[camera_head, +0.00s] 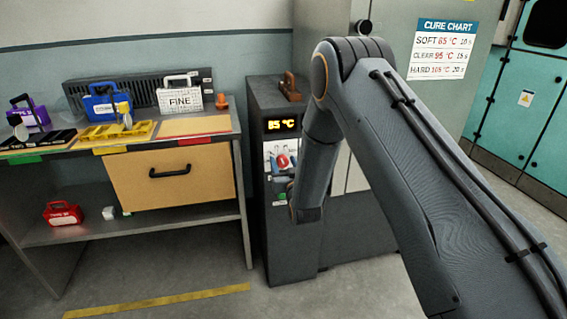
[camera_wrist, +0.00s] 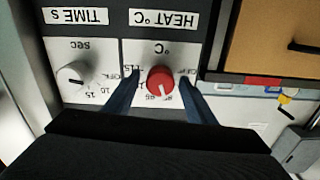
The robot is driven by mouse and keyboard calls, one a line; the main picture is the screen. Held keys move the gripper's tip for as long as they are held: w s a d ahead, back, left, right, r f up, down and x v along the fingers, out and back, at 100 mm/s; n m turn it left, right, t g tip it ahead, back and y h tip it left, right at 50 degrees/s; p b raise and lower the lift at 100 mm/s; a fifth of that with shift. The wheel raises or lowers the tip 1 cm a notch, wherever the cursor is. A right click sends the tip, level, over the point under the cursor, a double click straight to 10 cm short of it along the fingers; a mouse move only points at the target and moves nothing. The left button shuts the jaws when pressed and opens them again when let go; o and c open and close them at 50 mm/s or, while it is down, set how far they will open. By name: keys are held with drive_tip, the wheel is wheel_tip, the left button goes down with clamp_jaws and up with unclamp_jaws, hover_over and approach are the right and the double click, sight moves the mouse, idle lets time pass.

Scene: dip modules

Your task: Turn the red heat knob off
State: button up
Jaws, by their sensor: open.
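The red heat knob (camera_wrist: 160,80) is on a white dial plate under a HEAT °C label, upside down in the wrist view. Its white pointer mark aims down in that view, toward the 85 marking; OFF is at the dial's right. My gripper (camera_wrist: 157,84) is open, with one blue finger on each side of the knob. Whether the fingers touch it is unclear. In the head view the knob (camera_head: 282,161) is on the front of the dark cabinet (camera_head: 264,222), with my gripper (camera_head: 283,169) at it. The display (camera_head: 281,125) above reads 85 °C.
A white time knob (camera_wrist: 73,74) is beside the heat dial. A workbench (camera_head: 130,231) with a wooden drawer (camera_head: 172,184) and several coloured cases stands left of the cabinet. A cure chart (camera_head: 445,49) hangs behind my arm. Floor in front is clear.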

drive_tip(key=shift+w, duration=0.15)
drive_tip(key=c, duration=1)
drive_tip(key=shift+c, duration=0.2)
